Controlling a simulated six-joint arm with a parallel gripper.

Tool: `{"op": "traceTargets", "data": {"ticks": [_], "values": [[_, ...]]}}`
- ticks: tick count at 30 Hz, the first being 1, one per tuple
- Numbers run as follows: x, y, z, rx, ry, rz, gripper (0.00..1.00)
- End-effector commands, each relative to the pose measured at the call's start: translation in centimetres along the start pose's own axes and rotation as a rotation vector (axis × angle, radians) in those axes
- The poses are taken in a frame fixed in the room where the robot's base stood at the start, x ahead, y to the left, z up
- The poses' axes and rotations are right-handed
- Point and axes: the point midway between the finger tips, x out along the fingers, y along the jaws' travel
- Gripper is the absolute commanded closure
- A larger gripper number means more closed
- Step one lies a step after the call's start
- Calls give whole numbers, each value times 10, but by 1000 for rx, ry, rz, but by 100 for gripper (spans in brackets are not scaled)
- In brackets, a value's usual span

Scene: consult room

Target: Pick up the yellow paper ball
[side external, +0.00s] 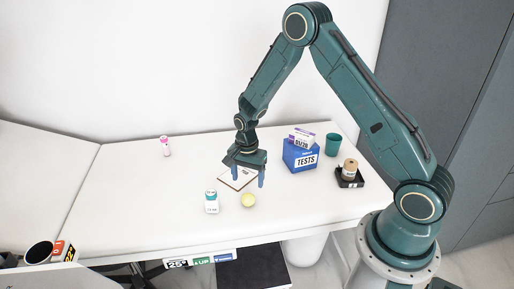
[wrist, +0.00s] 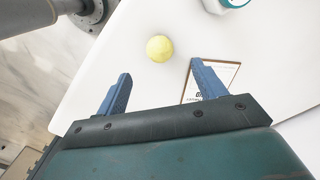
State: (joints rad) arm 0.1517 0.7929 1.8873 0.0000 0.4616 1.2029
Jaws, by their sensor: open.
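The yellow paper ball (side external: 248,200) lies on the white table (side external: 120,205), near its front edge. It also shows in the wrist view (wrist: 159,48), ahead of my fingertips and between their lines. My gripper (side external: 248,177) is open and empty, its two blue fingers pointing down, above and a little behind the ball in the side view. In the wrist view, the open fingers (wrist: 158,70) stand apart with nothing between them. The ball is not touching either finger.
A white bottle with a teal cap (side external: 211,202) stands just left of the ball. A clipboard (side external: 238,177) lies behind, under my gripper. To the right are a blue TESTS box (side external: 300,156) with a small box (side external: 301,136) on top, a green cup (side external: 333,144) and a jar (side external: 349,169) on a black tray.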

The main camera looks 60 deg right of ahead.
Motion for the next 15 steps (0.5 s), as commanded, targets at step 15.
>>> {"op": "traceTargets", "data": {"ticks": [15], "values": [[42,0,0,0,0,-1,30]]}}
